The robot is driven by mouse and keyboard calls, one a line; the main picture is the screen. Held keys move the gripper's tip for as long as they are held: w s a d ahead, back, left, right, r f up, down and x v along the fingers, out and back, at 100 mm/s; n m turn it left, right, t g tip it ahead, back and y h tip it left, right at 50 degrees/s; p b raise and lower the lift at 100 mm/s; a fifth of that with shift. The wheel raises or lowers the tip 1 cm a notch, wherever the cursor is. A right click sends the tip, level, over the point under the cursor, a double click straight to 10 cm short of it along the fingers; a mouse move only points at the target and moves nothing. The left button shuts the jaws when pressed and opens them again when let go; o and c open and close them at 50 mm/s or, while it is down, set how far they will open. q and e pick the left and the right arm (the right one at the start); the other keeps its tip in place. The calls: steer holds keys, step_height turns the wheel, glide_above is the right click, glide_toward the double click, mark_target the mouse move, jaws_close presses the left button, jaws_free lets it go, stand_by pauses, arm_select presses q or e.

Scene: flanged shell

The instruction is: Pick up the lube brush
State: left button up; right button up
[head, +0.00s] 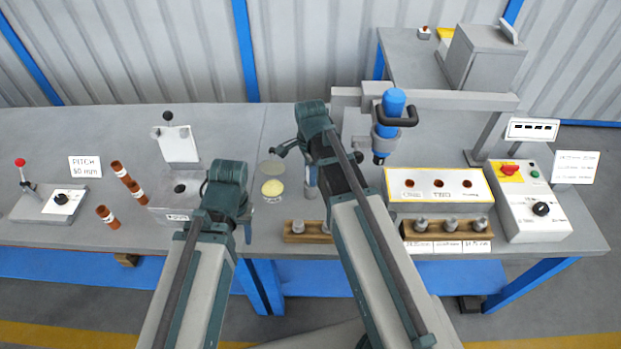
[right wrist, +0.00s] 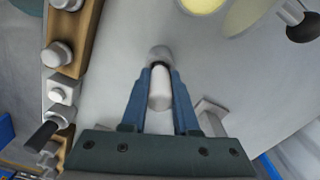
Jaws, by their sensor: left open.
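A pale cylindrical piece with a dark ring and a grey rounded end, seemingly the lube brush (right wrist: 160,88), lies between the blue fingers of my right gripper (right wrist: 161,78) in the right wrist view. The fingers sit close along both its sides; whether they press on it I cannot tell. In the head view my right gripper (head: 311,182) is low over the table beside the yellow dish, and my arm largely hides the brush. My left gripper (head: 226,188) is open in front of the grey machine, its fingers partly hidden by its own body.
The yellow dish (head: 272,188) lies between my arms. Wooden racks with metal plugs (head: 448,228) line the front edge. A blue-topped press (head: 393,105), a white panel with holes (head: 438,184) and a control box (head: 530,205) stand right.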

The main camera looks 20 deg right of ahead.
jaws_close()
arm_select(q)
steer(key=shift+r, duration=0.1)
arm_select(e)
steer(key=shift+r, duration=0.15)
step_height(320, 180, up, 10)
steer(key=p, duration=1)
arm_select(q)
step_height(320, 180, up, 10)
